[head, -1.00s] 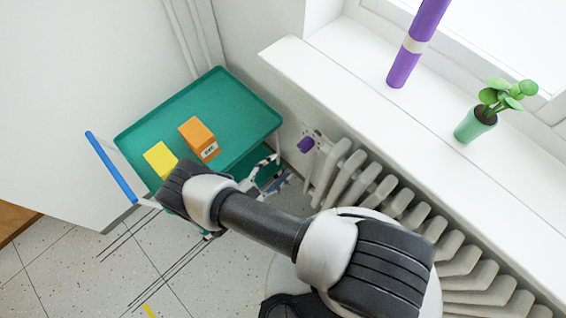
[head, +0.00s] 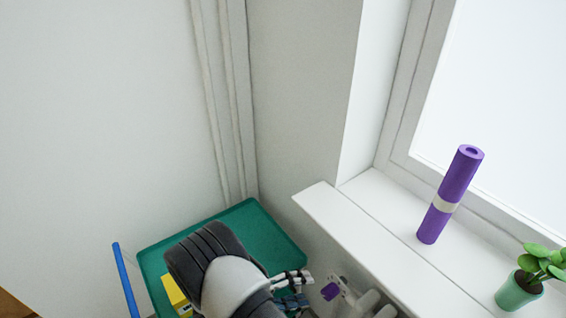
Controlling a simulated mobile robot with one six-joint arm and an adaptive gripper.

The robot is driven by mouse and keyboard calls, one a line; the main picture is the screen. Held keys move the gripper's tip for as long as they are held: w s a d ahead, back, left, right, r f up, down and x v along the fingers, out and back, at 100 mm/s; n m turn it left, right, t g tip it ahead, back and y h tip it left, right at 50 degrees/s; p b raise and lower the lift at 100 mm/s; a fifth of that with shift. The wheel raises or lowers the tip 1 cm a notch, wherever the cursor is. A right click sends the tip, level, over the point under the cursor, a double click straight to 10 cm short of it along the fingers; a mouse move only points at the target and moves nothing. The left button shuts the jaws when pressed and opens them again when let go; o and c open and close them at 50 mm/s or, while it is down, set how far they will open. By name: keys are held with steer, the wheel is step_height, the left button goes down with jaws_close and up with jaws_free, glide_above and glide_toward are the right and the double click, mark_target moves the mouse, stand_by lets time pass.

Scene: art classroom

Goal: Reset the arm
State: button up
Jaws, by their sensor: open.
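My gripper (head: 293,290) shows at the bottom of the head view, beside the right edge of the green cart tray (head: 262,222). It is open, and I see nothing between its fingers. My arm covers much of the tray's front part. A yellow box (head: 174,294) on the tray is partly hidden behind my arm. The orange box seen earlier is hidden from view now.
The cart's blue handle (head: 125,280) stands at the left. A white windowsill (head: 365,235) at the right holds an upright purple roll (head: 447,200) and a potted plant (head: 520,288). A radiator (head: 362,302) is below the sill. Walls close off the back.

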steer(key=s+d+r+m+g+y, duration=0.2)
steer(key=d+r+m+g+y, duration=0.15)
steer(key=r+m, duration=0.7)
steer(key=s+d+r+m+g+y, duration=0.2)
steer(key=d+r+m+y, duration=0.2)
steer(key=r+m, duration=0.65)
steer(key=s+d+r+m+t+y, duration=0.1)
steer(key=s+r+m+t+y, duration=0.2)
steer(key=s+r+m, duration=0.3)
steer(key=s+d+r+m+t+y, duration=0.1)
steer(key=s+r+m+t+y, duration=0.2)
steer(key=m, duration=1.3)
steer(key=s+r+y, duration=0.1)
steer(key=s+r, duration=0.2)
steer(key=s, duration=0.1)
steer(key=shift+s, duration=0.15)
steer(key=shift+c, duration=0.3)
